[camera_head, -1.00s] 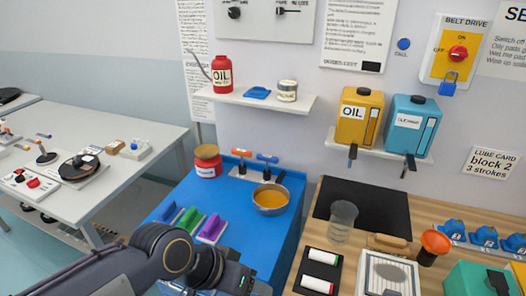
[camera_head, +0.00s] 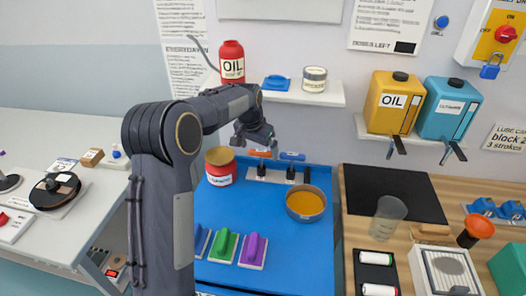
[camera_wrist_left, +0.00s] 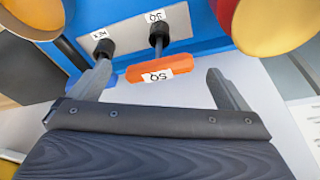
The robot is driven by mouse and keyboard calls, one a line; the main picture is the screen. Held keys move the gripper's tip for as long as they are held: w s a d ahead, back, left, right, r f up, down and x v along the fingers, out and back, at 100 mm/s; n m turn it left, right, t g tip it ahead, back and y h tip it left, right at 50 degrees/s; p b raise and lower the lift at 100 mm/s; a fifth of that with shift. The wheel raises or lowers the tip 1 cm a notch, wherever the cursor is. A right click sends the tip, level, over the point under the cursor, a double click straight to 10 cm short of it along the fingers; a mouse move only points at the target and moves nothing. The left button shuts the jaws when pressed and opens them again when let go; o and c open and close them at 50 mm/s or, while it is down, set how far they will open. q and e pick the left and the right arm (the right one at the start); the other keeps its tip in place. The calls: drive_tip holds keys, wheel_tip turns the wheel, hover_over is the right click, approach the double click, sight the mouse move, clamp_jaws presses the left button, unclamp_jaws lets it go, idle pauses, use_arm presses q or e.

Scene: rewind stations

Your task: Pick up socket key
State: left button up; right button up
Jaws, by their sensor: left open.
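Two T-handled keys stand upright in a pale rack on the blue table. The orange key (camera_head: 262,153) is on the left and the blue key (camera_head: 293,156) on the right. The blue handle (camera_wrist_left: 108,81) is partly hidden behind one finger. My left gripper (camera_head: 260,144) is open and empty, close above the orange key. In the left wrist view its open fingers (camera_wrist_left: 158,74) spread either side of the orange handle; contact cannot be told. My right gripper is out of view.
A red tin (camera_head: 220,168) stands left of the rack and a pan of amber liquid (camera_head: 306,203) in front right. Green (camera_head: 223,246) and purple (camera_head: 252,251) blocks lie nearer.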

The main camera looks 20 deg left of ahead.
sight(261, 155)
use_arm(q)
drive_tip(key=p+x, duration=0.2)
drive_tip(key=x, duration=0.5)
drive_tip(key=shift+w, duration=0.1)
drive_tip(key=c, duration=1)
